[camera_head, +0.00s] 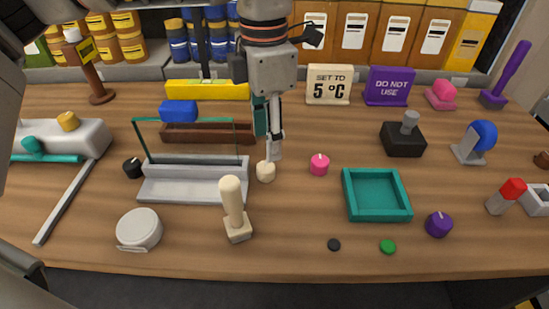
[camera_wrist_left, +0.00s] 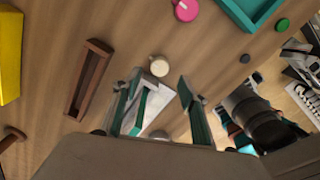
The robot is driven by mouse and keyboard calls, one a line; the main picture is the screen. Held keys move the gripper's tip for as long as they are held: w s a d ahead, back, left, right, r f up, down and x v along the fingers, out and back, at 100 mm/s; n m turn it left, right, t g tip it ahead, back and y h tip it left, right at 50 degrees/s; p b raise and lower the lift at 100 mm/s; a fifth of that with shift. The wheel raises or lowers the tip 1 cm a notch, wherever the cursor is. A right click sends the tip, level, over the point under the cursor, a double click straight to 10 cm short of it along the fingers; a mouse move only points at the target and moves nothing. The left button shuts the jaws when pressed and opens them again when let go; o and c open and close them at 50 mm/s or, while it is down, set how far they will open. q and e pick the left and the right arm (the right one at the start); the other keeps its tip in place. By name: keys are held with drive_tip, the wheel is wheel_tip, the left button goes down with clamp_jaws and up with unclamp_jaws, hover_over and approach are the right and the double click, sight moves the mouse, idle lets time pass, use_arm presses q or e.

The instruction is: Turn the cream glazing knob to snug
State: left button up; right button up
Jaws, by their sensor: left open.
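The cream knob (camera_head: 265,172) is a small round knob on the wooden bench, beside the right end of a grey stand (camera_head: 193,184) with a clear, green-edged pane. In the left wrist view the cream knob (camera_wrist_left: 159,66) lies just beyond and between the spread fingertips. My left gripper (camera_head: 271,155) points down over it. Its fingers are open in the left wrist view (camera_wrist_left: 161,82), and nothing is held. In the head view the fingertips overlap the knob's upper edge; I cannot tell whether they touch. My right gripper is not in view.
A pink knob (camera_head: 320,165) and a teal tray (camera_head: 376,218) are to the right. A cream upright handle (camera_head: 234,207) stands in front. A brown trough (camera_head: 205,132) lies behind the stand; a sign (camera_head: 328,84) stands at the back. Bench between cream and pink knobs is clear.

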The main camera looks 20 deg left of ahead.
sight(267, 166)
use_arm(q)
wheel_tip(267, 166, down, 8)
drive_tip(key=shift+r+b, duration=0.15)
drive_tip(key=shift+b, duration=0.4)
drive_tip(key=c, duration=1.1)
